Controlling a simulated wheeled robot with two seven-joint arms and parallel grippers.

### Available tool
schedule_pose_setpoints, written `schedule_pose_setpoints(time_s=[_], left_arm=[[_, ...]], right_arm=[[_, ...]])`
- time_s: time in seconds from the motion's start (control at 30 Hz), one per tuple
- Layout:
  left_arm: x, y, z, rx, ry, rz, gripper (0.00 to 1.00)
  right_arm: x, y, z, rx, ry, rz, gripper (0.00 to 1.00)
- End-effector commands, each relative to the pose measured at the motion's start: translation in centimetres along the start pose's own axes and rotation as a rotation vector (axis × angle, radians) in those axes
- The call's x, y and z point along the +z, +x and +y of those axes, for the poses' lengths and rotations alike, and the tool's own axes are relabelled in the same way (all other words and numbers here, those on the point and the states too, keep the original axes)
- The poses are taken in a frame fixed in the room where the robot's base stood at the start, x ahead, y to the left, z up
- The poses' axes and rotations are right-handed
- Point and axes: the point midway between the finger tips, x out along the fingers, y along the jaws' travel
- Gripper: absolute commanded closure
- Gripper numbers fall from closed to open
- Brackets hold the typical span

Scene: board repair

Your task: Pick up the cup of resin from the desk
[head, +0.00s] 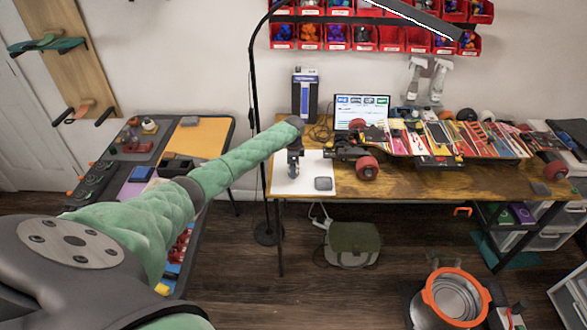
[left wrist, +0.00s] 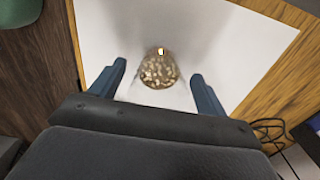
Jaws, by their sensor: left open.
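The cup of resin (left wrist: 159,70) shows in the left wrist view as a small clear cup with golden-brown, mottled contents. It stands on a white sheet (left wrist: 215,30) that lies on the wooden desk (head: 405,185). My left gripper (left wrist: 159,73) is open, with one blue finger on each side of the cup and a visible gap to each. In the head view my left gripper (head: 294,163) is over the left end of the desk, above the white sheet (head: 312,162). The cup is hard to make out there. My right gripper is not in view.
A small grey square (head: 323,183) lies on the sheet. A skateboard with red wheels (head: 367,168) and a laptop (head: 361,110) are to the right. A black lamp pole (head: 254,80) stands close by my left arm. A side table (head: 206,138) holds tools at left.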

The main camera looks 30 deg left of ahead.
Motion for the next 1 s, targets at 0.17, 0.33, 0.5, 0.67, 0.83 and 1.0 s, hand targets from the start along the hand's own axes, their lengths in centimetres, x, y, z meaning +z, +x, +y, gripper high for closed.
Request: schedule_pose_setpoints(time_s=[0.17, 0.33, 0.5, 0.67, 0.83, 1.0], left_arm=[[-0.02, 0.05, 0.01, 0.0, 0.0, 0.0, 0.24], [-0.02, 0.03, 0.01, 0.0, 0.0, 0.0, 0.56], [-0.02, 0.02, 0.01, 0.0, 0.0, 0.0, 0.73], [-0.01, 0.03, 0.02, 0.0, 0.0, 0.0, 0.73], [-0.02, -0.1, 0.01, 0.0, 0.001, 0.0, 0.73], [-0.04, -0.56, 0.0, 0.0, 0.001, 0.0, 0.73]], right_arm=[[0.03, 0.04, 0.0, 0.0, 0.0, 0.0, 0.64], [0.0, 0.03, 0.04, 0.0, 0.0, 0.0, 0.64], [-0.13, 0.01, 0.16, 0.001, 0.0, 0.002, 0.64], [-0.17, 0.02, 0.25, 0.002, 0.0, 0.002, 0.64], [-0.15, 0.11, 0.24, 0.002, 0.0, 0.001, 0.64], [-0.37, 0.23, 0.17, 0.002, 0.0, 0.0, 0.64]])
